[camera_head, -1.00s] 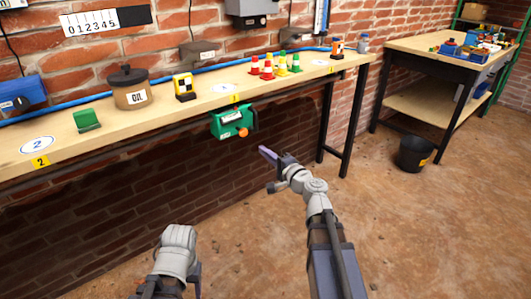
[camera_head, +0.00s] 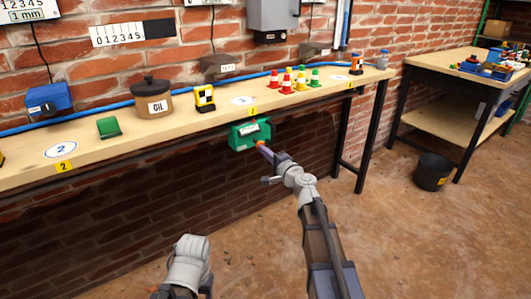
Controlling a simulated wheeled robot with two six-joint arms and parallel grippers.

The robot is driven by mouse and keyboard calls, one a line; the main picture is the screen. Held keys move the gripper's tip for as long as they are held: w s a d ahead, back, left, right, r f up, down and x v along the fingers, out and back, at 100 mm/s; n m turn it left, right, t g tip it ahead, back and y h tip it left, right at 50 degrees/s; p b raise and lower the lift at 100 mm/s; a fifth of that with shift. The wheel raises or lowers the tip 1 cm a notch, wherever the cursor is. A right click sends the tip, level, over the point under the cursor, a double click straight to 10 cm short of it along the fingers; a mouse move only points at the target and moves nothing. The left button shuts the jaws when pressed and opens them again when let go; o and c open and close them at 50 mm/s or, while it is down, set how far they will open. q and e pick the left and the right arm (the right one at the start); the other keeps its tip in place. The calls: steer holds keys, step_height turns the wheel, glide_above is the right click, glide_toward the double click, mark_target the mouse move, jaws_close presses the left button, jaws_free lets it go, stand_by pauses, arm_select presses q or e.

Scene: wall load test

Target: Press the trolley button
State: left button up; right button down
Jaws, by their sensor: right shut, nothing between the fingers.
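A green box, the trolley (camera_head: 240,138), hangs under the front edge of the long wooden bench, with a pale label on its face. A small patch of its orange button (camera_head: 260,144) shows at its lower right. My right gripper (camera_head: 268,153) is shut and empty, with its tip at the button and covering most of it. I cannot tell whether the tip touches the button or whether it is pressed in. My left arm shows at the bottom left, with its gripper out of view.
The bench (camera_head: 205,122) carries an oil pot (camera_head: 152,103), a yellow-black block (camera_head: 204,97) and several small cones (camera_head: 287,84). A black bucket (camera_head: 433,172) stands on the floor at the right, by a second table (camera_head: 440,73). The floor below the bench is clear.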

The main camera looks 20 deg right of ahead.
steer(key=x, duration=0.3)
steer(key=shift+w+a, duration=0.1)
steer(key=shift+w, duration=0.25)
steer(key=shift+s, duration=0.1)
arm_select(q)
steer(key=shift+s+d, duration=0.25)
steer(key=shift+d, duration=0.25)
arm_select(e)
steer(key=v, duration=1.4)
steer(key=shift+s, duration=0.15)
